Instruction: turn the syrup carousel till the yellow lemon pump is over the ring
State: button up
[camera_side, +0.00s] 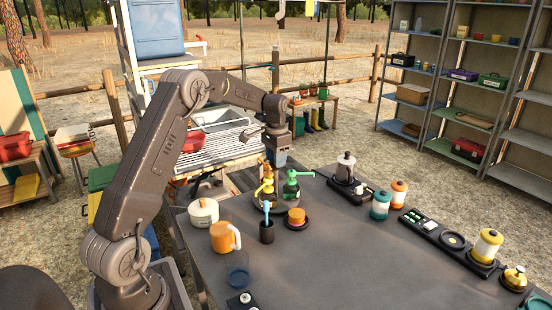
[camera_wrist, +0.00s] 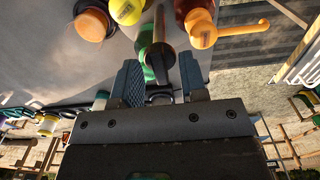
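The syrup carousel (camera_side: 278,203) stands near the table's far left edge and carries pump bottles. The yellow lemon pump (camera_side: 265,190) is at its front left, the green pump (camera_side: 291,182) at its right, and an orange pump (camera_side: 267,170) behind. My gripper (camera_side: 276,160) points down close above the carousel. In the wrist view the open gripper (camera_wrist: 160,88) has a dark post and green part (camera_wrist: 158,62) between its fingers, with no clear contact. The yellow pump (camera_wrist: 125,10) and orange pump (camera_wrist: 202,34) are beyond the fingertips. I cannot pick out the ring with certainty.
An orange mug (camera_side: 225,237) and a white pot (camera_side: 203,212) are to the left. The table's middle front (camera_side: 340,270) is clear.

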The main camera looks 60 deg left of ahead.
grip_shut()
dwell(0.4)
